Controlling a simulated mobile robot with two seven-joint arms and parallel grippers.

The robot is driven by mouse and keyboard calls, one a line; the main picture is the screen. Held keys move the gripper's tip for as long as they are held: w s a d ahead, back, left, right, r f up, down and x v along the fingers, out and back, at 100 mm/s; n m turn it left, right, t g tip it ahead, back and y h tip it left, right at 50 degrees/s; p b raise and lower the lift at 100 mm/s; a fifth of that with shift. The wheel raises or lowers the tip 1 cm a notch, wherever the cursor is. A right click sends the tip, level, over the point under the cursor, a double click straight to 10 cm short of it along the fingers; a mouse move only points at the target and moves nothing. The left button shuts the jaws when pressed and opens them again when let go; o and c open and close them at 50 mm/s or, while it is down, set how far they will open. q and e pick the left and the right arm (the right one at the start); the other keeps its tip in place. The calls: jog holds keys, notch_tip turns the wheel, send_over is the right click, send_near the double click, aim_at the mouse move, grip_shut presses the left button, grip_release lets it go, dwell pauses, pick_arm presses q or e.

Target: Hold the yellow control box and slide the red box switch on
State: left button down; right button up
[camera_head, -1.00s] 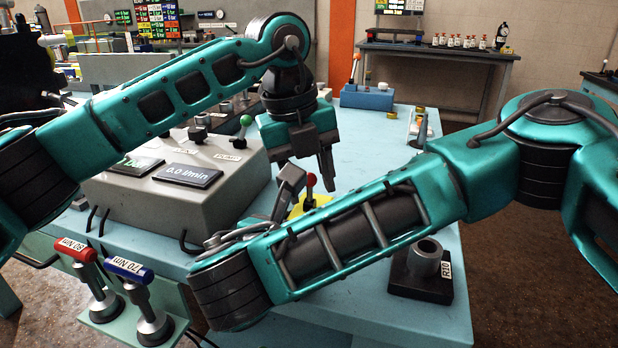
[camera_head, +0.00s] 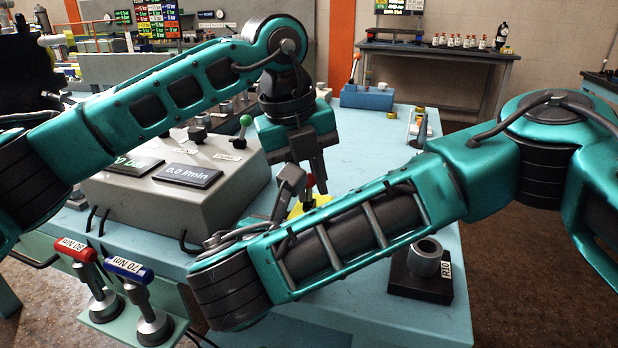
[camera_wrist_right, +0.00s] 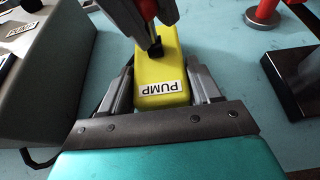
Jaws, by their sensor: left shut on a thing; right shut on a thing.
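The yellow control box (camera_wrist_right: 170,62), labelled PUMP, lies on the blue bench top. It shows in the head view (camera_head: 322,202) mostly hidden behind my right arm. My right gripper (camera_wrist_right: 160,78) is shut on the box, one finger on each side. The red switch (camera_head: 309,182) stands up from the box. Its dark base (camera_wrist_right: 155,46) shows in the right wrist view. My left gripper (camera_head: 317,184) comes down from above and is shut on the red switch; its fingers hide much of the switch.
A grey console (camera_head: 180,190) with displays stands left of the box. A dark block with a grey cylinder, labelled R10 (camera_head: 422,272), stands to the right.

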pick_arm(q)
jog(key=shift+s+a+f+t+h, duration=0.15)
jog(key=shift+s+t, duration=0.1)
jog(key=shift+t, duration=0.3)
jog(key=shift+s+a+r+t+h, duration=0.1)
jog(key=shift+s+t+h, duration=0.1)
jog(key=shift+t, duration=0.35)
jog(key=c, duration=1)
grip_release()
jog(key=shift+d, duration=0.1)
jog(key=v, duration=1.2)
pick_arm(e)
jog(key=o, duration=1.2)
